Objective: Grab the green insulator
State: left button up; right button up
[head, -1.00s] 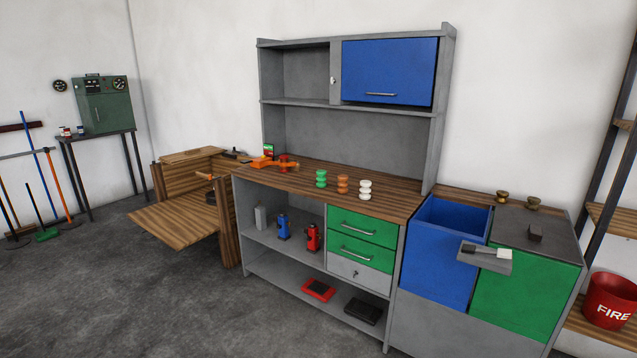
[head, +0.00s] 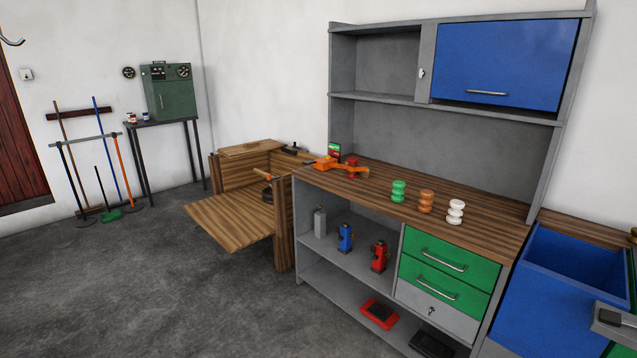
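The green insulator (head: 398,191) stands upright on the wooden top of the grey workbench (head: 470,222). It is the leftmost of a row of three ribbed insulators. An orange insulator (head: 426,200) stands to its right, then a white insulator (head: 456,211). The three stand apart with small gaps. Neither of my grippers shows in the head view.
An orange tool (head: 340,166) with a red part lies left of the green insulator. An open wooden box (head: 230,220) stands left of the bench. A blue bin (head: 560,285) stands at right. The grey floor (head: 210,310) in front is clear.

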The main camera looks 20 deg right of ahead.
aim_at(398, 190)
jog(key=u, duration=0.45)
jog(key=i, duration=1.55)
jog(key=z, duration=0.25)
jog(key=i, duration=1.05)
jog(key=z, duration=0.75)
